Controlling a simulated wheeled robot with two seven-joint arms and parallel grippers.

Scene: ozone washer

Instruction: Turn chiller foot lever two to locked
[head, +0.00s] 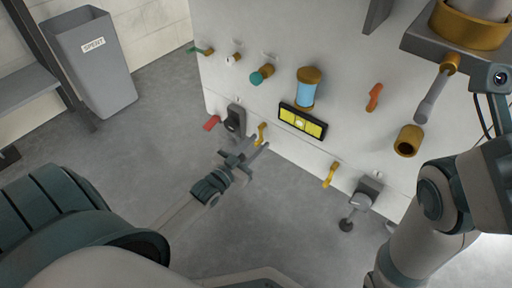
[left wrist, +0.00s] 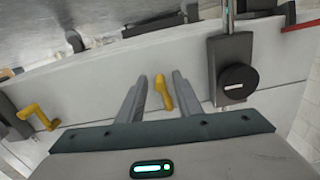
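My left gripper (head: 252,150) is low at the front of the pale machine panel (head: 290,80). In the left wrist view its two fingers (left wrist: 158,90) are open. A small yellow lever (left wrist: 163,92) shows in the gap between them, with space on both sides. The same yellow lever (head: 261,133) stands on the panel's lower strip in the head view, just beyond the fingertips. A second yellow lever (head: 330,174) is further right; it also shows at the left of the left wrist view (left wrist: 37,117). Neither lever's label is readable. My right gripper is not clearly visible.
A dark foot with a round knob (left wrist: 237,85) is beside the fingers; a red lever (head: 211,122) is left of it in the head view. Another foot (head: 362,195) stands right. A grey bin (head: 95,75) is at the back left. The floor before the panel is clear.

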